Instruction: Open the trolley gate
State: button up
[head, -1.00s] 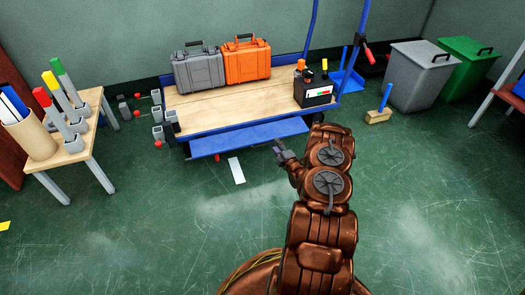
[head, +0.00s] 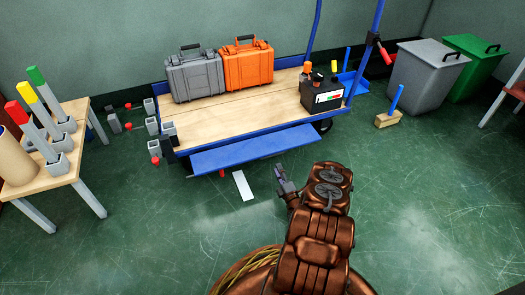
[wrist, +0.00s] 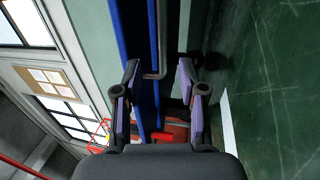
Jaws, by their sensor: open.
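The trolley (head: 220,122) has a wooden deck and a blue frame, and stands against the back wall. A long blue panel (head: 255,148), which looks like its gate, slopes outward along the near long side. My gripper (head: 282,178) is open and empty, just in front of the panel near its right half, apart from it in the head view. In the wrist view, turned sideways, my gripper (wrist: 160,75) has its two fingers apart. Blue trolley parts (wrist: 147,65) and a bent grey rod (wrist: 161,45) show beyond and between them; contact is not visible.
Grey (head: 195,78) and orange (head: 248,68) cases and a black tool box (head: 322,96) stand on the deck. A table (head: 62,180) is at left. Grey (head: 425,82) and green (head: 475,65) bins are at right. The near floor is mostly clear.

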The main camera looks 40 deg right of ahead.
jog(key=shift+b+x, duration=0.6)
jog(key=shift+x, duration=3.65)
jog(key=shift+w+a+f, duration=0.1)
grip_shut()
